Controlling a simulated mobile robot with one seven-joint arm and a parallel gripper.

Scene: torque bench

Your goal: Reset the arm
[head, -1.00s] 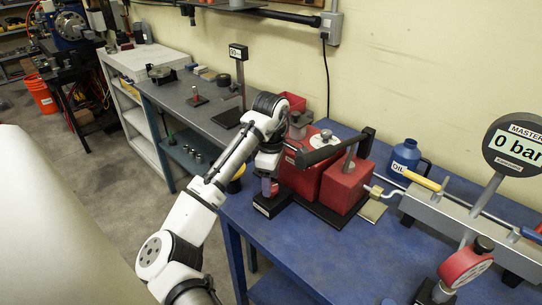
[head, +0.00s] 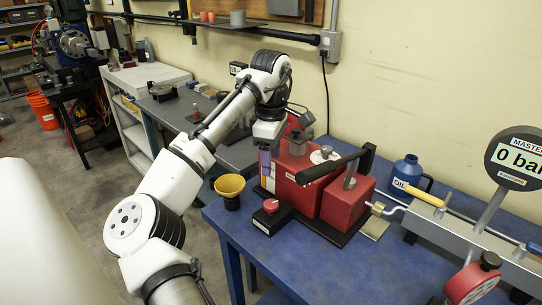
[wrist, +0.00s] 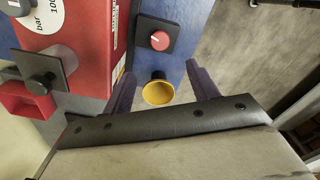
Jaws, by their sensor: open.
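My arm (head: 170,195) reaches over the blue bench's left end. My gripper (head: 265,165) points down beside the red pump housing (head: 347,196). In the wrist view my gripper (wrist: 162,85) is open, its two dark fingers wide apart with nothing held between them. A red knob on a black base (head: 271,207) stands on the bench in front of the gripper; it also shows in the wrist view (wrist: 160,40). A yellow cup (head: 230,188) is at the bench's left edge and appears between the fingers in the wrist view (wrist: 158,93), apparently below them.
A black pump handle (head: 335,163) sticks out above the red housing. A blue oil bottle (head: 408,172) and a metal manifold (head: 465,235) with a "0 bar" gauge (head: 515,157) stand to the right. The blue bench front (head: 335,265) is clear. A grey bench (head: 175,112) lies beyond.

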